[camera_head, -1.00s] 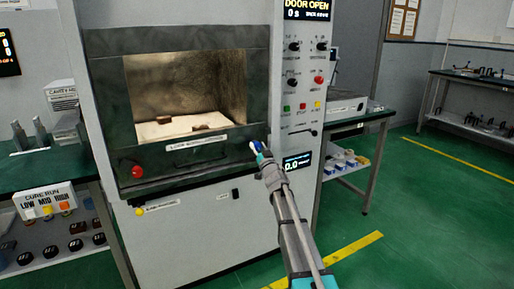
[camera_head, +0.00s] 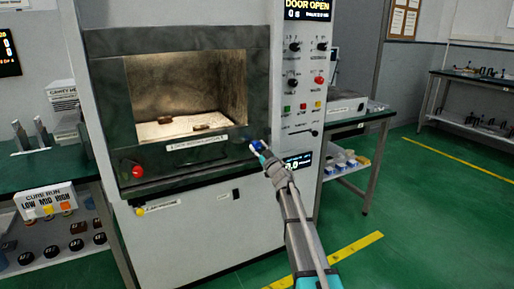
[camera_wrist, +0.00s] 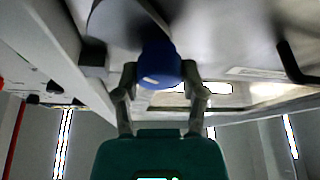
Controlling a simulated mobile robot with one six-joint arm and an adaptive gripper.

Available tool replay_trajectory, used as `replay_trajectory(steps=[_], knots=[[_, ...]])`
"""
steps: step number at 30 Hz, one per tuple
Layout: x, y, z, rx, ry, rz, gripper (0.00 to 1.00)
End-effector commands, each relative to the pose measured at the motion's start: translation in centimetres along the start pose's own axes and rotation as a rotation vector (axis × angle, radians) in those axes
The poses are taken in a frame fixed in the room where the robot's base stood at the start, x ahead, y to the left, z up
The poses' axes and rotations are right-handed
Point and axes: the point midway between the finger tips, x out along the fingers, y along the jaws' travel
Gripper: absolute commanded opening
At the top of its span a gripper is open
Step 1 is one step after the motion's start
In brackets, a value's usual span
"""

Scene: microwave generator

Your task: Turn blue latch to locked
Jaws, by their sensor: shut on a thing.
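The blue latch (camera_wrist: 159,64) shows in the wrist view as a rounded blue knob between my two fingers. My gripper (camera_wrist: 160,78) is shut on it, one finger on each side. In the head view the blue latch (camera_head: 257,144) sits at the right edge of the dark door frame, beside the control column, and my gripper (camera_head: 262,152) reaches it from the lower right. The fingers partly cover the latch there, and its lock marking cannot be read.
The microwave chamber (camera_head: 190,95) is lit, with small brown pieces on a pale board (camera_head: 165,130). The panel display (camera_head: 307,10) reads "DOOR OPEN". A red knob (camera_head: 137,171) is on the frame's lower left. A side table (camera_head: 360,117) stands right; green floor is free beyond.

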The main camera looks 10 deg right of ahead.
Motion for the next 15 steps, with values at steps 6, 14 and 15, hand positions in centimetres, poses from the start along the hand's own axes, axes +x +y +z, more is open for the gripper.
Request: replay_trajectory(steps=[6,14,15], knots=[[0.18,-0.04,-0.11,-0.191,0.001,-0.081,0.06],[0.18,-0.09,-0.16,-0.42,0.001,-0.176,0.06],[0.18,-0.11,-0.17,-0.456,0.002,-0.191,0.06]])
